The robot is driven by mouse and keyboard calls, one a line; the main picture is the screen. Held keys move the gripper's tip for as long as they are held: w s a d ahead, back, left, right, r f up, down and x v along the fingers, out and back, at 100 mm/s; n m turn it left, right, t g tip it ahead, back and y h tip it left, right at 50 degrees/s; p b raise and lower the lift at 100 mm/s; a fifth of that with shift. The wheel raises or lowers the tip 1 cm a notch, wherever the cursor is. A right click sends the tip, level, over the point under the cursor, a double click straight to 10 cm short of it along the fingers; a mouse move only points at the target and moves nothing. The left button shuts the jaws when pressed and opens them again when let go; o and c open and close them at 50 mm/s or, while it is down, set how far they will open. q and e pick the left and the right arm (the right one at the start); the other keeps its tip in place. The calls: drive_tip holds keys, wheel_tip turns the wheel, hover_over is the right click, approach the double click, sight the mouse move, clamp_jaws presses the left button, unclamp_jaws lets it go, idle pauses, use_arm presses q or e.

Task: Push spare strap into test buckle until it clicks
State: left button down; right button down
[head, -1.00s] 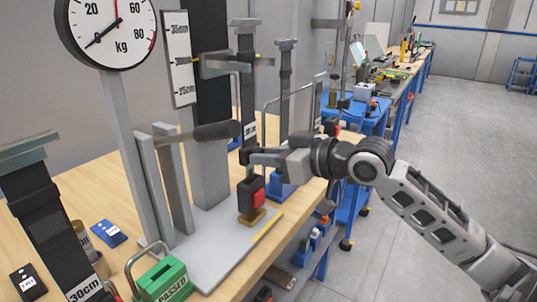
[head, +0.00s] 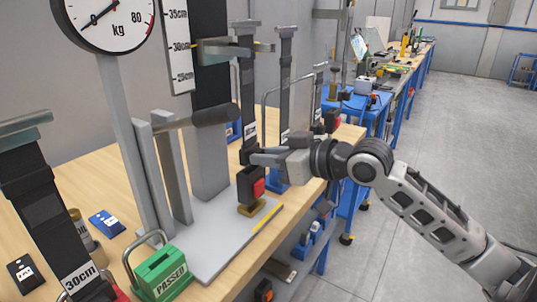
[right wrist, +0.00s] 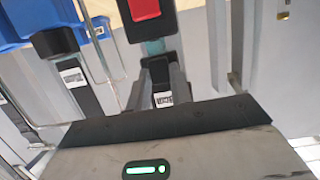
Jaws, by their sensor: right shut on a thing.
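The test buckle (head: 250,187), a dark block with a red button, stands upright on a brass foot on the grey base plate. The spare strap (head: 247,85), a long upright black strap with a white label, is above it. My right gripper (head: 254,158) is shut on the strap's lower end, just above the buckle. In the right wrist view the labelled strap (right wrist: 163,98) lies between the fingers, and the red button of the buckle (right wrist: 145,9) is close by. A metal tongue shows between them; how deep it sits is unclear. My left gripper is out of view.
A dial scale (head: 105,20) and a grey post with a padded bar (head: 215,114) stand left of the buckle. A green PASSED block (head: 162,272), a blue card (head: 106,223) and a 30cm strap (head: 50,235) are at front left. More straps stand behind. Open floor is on the right.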

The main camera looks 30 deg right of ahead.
drive_tip(key=shift+f+b, duration=0.3)
drive_tip(key=shift+f, duration=0.5)
drive_tip(key=c, duration=1.2)
unclamp_jaws()
drive_tip(key=shift+o, duration=0.2)
